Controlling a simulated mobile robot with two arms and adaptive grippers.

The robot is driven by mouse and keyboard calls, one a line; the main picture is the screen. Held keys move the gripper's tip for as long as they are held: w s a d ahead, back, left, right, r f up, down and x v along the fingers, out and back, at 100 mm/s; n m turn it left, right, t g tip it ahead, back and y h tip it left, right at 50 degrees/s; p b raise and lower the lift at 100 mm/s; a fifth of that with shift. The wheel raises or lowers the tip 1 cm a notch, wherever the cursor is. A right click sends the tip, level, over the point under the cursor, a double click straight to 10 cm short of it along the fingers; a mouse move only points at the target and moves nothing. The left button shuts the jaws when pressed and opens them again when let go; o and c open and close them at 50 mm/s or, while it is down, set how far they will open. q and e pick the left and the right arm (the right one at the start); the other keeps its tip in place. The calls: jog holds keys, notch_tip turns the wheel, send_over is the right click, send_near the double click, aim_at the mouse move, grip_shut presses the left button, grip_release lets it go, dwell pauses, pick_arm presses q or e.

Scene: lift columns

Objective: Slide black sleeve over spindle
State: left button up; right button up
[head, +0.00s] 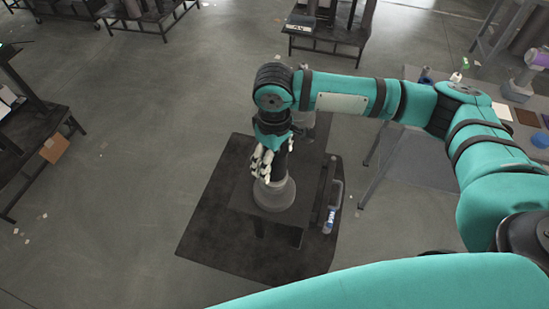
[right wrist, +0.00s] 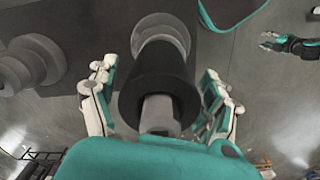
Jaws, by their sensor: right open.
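The black sleeve (right wrist: 160,82) sits between the fingers of my right gripper in the right wrist view. A grey spindle (right wrist: 160,113) shows inside its near opening, so the sleeve is around it. The spindle's grey stepped base (right wrist: 160,32) shows beyond the sleeve's far end; the exact contact there is unclear. In the head view this base (head: 273,195) stands on a dark stand (head: 245,203). My right gripper (head: 263,168) is open, pointing down beside the sleeve, with a finger on each side (right wrist: 158,100). My left gripper (right wrist: 268,41) is small at the upper right.
A second grey stepped part (right wrist: 30,65) stands to the left in the right wrist view. A blue-labelled bottle (head: 332,215) is right of the stand. A grey table (head: 400,155) with small items is at the right. Open floor lies left of the dark mat (head: 215,225).

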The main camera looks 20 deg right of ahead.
notch_tip(320, 180, up, 11)
jog(key=shift+r, duration=0.1)
dwell(0.8)
